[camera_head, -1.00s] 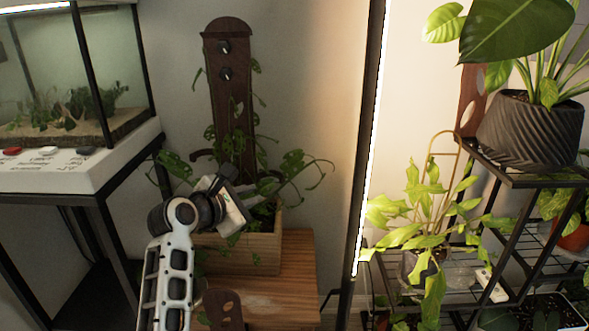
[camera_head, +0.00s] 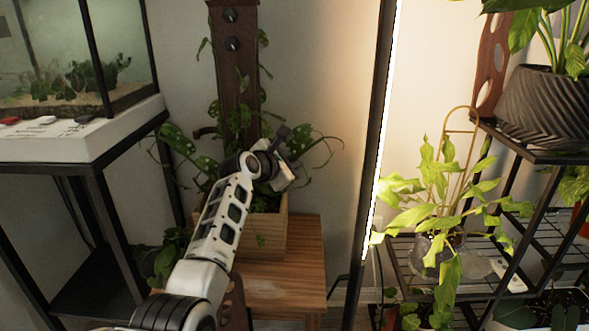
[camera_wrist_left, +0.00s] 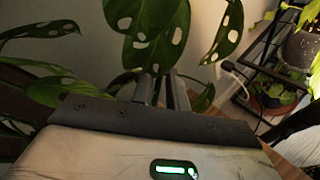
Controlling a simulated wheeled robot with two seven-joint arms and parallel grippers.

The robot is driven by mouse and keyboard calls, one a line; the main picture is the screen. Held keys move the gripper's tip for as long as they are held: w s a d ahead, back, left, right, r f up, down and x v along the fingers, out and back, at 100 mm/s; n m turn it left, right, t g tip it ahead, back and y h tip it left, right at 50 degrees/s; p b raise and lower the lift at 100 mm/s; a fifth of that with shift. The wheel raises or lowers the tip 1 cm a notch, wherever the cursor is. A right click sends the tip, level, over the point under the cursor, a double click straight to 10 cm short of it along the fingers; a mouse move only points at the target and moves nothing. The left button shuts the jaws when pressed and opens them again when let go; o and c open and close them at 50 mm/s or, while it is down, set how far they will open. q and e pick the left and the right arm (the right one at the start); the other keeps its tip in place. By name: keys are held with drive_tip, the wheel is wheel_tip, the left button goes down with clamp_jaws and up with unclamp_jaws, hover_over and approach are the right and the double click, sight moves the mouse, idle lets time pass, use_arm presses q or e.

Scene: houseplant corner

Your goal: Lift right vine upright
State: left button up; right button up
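The right vine (camera_head: 318,146) is a thin stem with holed green leaves. It arches out to the right of the wooden planter box (camera_head: 266,236) and droops at its end. A dark brown support board (camera_head: 237,85) stands upright behind the planter with other vine growth on it. My left gripper (camera_head: 291,138) is over the planter, by the base of the right vine. In the left wrist view the left gripper (camera_wrist_left: 163,90) has a narrow gap between its fingers, with holed leaves (camera_wrist_left: 150,35) just beyond. I cannot make out a stem held between them. My right gripper is not in view.
The planter stands on a wooden stool (camera_head: 290,280). A glass tank (camera_head: 75,60) on a black-framed stand is at left. A black post with a lit strip (camera_head: 385,120) rises right of the vine. A black wire plant rack (camera_head: 480,285) is further right.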

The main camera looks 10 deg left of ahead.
use_arm(q)
drive_tip(key=shift+w+d+f, duration=0.15)
drive_tip(key=shift+w, duration=0.4)
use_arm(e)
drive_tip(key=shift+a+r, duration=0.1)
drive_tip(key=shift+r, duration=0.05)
use_arm(q)
clamp_jaws()
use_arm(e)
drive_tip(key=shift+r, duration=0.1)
